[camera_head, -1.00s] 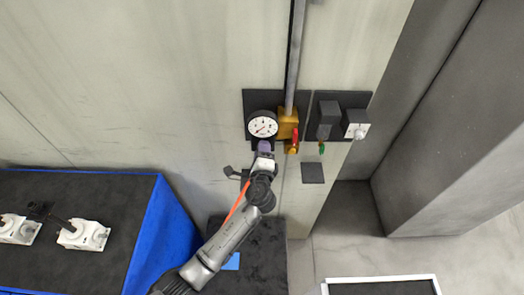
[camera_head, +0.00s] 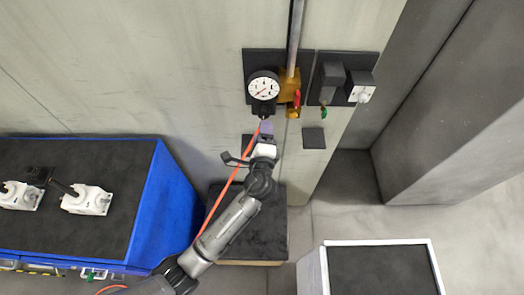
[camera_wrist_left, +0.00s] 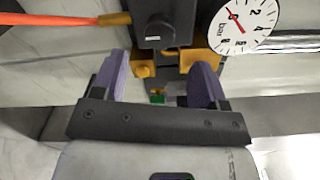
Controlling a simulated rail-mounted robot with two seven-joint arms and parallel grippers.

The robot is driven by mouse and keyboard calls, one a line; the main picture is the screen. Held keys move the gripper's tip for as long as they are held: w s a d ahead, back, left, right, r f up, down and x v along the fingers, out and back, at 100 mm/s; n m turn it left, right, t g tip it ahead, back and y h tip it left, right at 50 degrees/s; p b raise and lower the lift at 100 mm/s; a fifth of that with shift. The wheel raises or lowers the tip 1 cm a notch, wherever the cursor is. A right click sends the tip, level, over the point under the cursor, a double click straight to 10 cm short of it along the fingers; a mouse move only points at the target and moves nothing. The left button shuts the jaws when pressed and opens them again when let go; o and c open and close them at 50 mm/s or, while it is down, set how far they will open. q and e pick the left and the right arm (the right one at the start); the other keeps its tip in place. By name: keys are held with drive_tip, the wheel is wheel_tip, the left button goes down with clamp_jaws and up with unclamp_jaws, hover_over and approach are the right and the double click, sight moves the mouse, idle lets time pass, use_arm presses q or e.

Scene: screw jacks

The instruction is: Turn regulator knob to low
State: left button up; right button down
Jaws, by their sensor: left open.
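The regulator knob (camera_head: 263,109) is a dark knob just under the round white pressure gauge (camera_head: 263,87). In the left wrist view the black knob (camera_wrist_left: 160,28) stands beyond the fingertips, between brass fittings, with the gauge (camera_wrist_left: 242,26) at upper right. The gauge's red needle is visible. My left gripper (camera_head: 266,128) is just below the knob in the head view. Its purple fingers are spread and empty in the left wrist view (camera_wrist_left: 160,78), apart from the knob. My right gripper is not in view.
A yellow valve body with a red handle (camera_head: 296,100) is right of the gauge. Dark boxes (camera_head: 332,82) and a white-faced box (camera_head: 361,87) sit further right. An orange hose (camera_head: 222,195) runs beside my left arm. A blue-sided table (camera_head: 158,205) is at left.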

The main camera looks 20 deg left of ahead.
use_arm(q)
drive_tip(key=b+v, duration=0.1)
drive_tip(key=v, duration=0.5)
drive_tip(key=shift+s, duration=0.1)
idle(0.5)
drive_tip(key=s+a+f+n+g+h+p, duration=0.1)
drive_tip(key=s+n+g, duration=0.3)
drive_tip(key=s, duration=0.6)
drive_tip(key=s+a+f+n+g+h+p, duration=0.2)
drive_tip(key=s+a+f+n+g+h, duration=0.1)
drive_tip(key=s, duration=0.7)
drive_tip(key=s+a+f+n+g+h+p, duration=0.2)
drive_tip(key=s+a+f+n+g, duration=0.1)
drive_tip(key=s+n+g, duration=0.3)
drive_tip(key=s+f+n, duration=0.1)
drive_tip(key=s+n, duration=0.1)
drive_tip(key=s, duration=0.2)
